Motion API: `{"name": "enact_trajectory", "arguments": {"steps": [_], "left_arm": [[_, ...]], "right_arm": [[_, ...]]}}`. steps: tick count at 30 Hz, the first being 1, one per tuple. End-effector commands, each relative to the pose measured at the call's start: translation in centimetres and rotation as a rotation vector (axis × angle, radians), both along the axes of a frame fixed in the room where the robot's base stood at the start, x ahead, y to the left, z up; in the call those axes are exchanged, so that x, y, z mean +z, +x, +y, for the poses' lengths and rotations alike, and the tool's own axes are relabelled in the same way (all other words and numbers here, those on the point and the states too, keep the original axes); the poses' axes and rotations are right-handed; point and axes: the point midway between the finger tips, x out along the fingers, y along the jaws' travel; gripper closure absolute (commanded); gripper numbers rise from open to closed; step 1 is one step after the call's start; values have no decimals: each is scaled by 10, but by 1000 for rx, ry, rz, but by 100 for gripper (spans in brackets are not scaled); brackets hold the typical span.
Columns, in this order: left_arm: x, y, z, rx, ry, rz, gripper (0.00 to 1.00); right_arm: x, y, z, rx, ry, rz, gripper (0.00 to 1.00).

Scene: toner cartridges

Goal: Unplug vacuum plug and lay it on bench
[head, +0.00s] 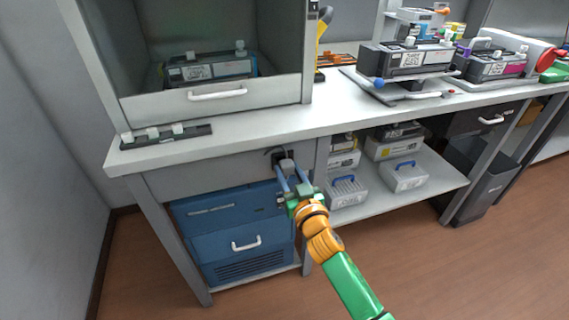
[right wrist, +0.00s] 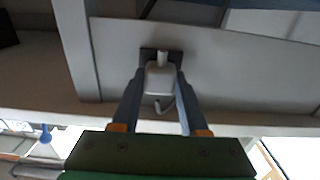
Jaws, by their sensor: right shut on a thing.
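The vacuum plug (head: 287,166) is a small light-grey block at the front panel under the bench top. In the right wrist view the plug (right wrist: 160,79) sits between my two fingers, its narrow neck pointing at a dark socket plate (right wrist: 147,56). My right gripper (head: 289,173) is shut on the plug, right at the panel. I cannot tell whether the plug is still seated in the socket. A short cord curves from the plug in the wrist view. The bench (head: 240,129) has a pale top. My left gripper is not in view.
A blue unit (head: 232,226) stands below the socket. A fume hood (head: 215,101) with a cartridge and a dark strip (head: 168,135) with pale knobs occupy the left bench top. Cartridges (head: 405,58) stand at the right. The front bench edge between them is clear.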

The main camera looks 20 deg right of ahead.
Motion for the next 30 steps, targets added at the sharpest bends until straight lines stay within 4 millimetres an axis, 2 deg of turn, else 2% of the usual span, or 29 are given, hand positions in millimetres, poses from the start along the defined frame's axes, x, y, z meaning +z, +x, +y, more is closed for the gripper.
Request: {"name": "enact_trajectory", "arguments": {"steps": [30], "left_arm": [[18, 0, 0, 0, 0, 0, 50]], "right_arm": [[1, -41, -1, 0, 0, -1, 100]]}}
